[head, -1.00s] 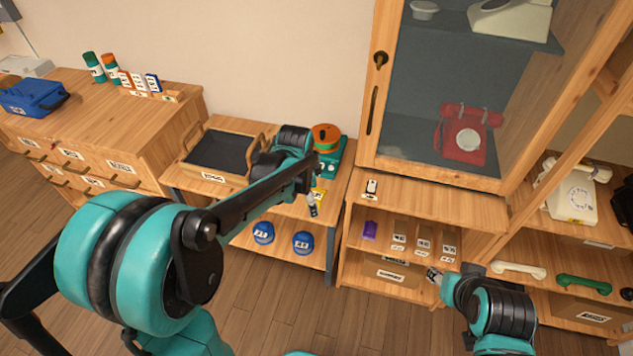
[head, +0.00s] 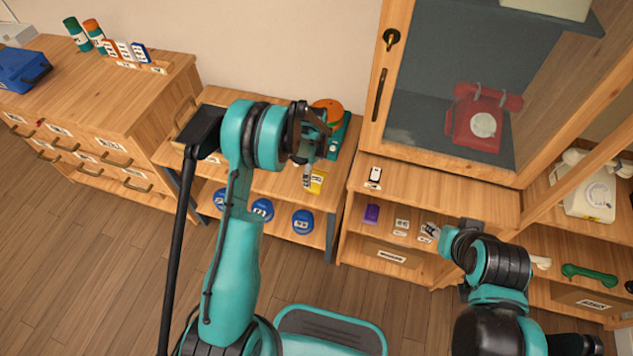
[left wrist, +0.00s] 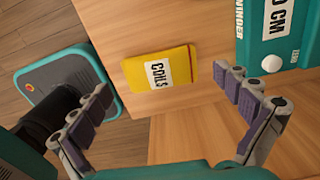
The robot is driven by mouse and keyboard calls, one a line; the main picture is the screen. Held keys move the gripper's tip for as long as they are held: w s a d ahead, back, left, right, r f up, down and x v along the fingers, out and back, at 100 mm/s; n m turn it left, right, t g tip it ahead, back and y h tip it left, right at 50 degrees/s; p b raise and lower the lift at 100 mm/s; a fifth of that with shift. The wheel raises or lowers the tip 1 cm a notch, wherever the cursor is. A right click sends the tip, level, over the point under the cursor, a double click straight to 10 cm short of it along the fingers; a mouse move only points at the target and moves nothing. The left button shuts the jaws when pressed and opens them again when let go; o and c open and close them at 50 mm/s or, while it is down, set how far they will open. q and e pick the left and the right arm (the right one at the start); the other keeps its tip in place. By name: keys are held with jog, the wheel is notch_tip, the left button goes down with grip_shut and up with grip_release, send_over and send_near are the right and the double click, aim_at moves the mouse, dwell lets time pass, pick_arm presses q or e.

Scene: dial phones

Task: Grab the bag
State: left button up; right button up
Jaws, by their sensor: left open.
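A small flat yellow bag (head: 317,182) with a white label reading "COILS" lies on the wooden bench top. It shows fully in the left wrist view (left wrist: 155,72). My left gripper (head: 309,172) is above the bag, partly covering it in the head view. In the left wrist view my left gripper (left wrist: 170,85) is open and empty, its fingers spread to either side of the bag without visible contact. My right gripper (head: 430,231) is beside the open shelf with small white-labelled packets; its jaws are too small to judge.
A teal winder (head: 338,140) with an orange spool stands just behind the bag. A tray is partly hidden behind my left arm. Blue round items (head: 303,221) sit on the lower shelf. A glass cabinet (head: 388,95) rises to the right.

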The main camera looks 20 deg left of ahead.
aim_at(314, 178)
pick_arm(q)
notch_tip(314, 178, down, 4)
jog(key=shift+f+b, duration=0.1)
jog(key=shift+b, duration=0.75)
jog(key=shift+s, duration=0.1)
jog(key=shift+c, duration=0.6)
jog(key=c, duration=0.9)
jog(key=shift+c, duration=0.2)
